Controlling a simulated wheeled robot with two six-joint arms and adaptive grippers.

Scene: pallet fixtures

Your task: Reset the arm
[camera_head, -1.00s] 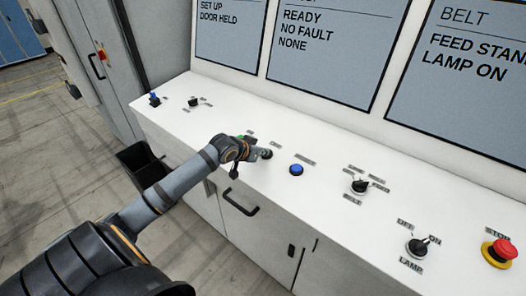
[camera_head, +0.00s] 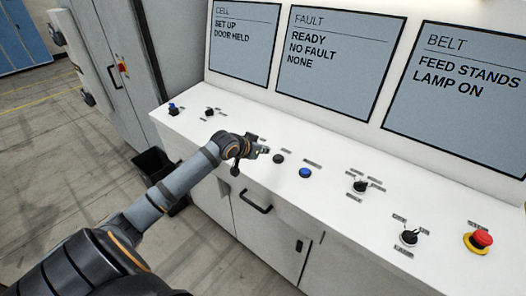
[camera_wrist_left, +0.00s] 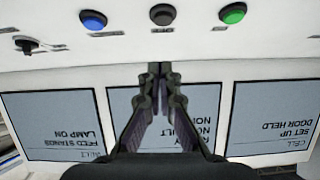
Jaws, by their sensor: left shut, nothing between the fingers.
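My left arm comes in from the lower left in the head view. Its gripper (camera_head: 262,150) is shut and empty above the white console (camera_head: 330,198). The tip is just left of a black button (camera_head: 278,158) and apart from it in the picture. A blue button (camera_head: 305,173) is further right. In the wrist view the shut fingers (camera_wrist_left: 162,68) point at the row of a blue button (camera_wrist_left: 93,18), a black button (camera_wrist_left: 162,14) and a green button (camera_wrist_left: 232,12). The green button is hidden in the head view. My right gripper is not in view.
Along the console are a selector switch (camera_head: 360,187), a lamp switch (camera_head: 408,237) and a red stop button (camera_head: 481,239). Two small switches sit at the far left. Three screens stand behind; the middle one (camera_head: 333,60) reads "READY, NO FAULT, NONE". A black bin (camera_head: 152,162) stands beside the console.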

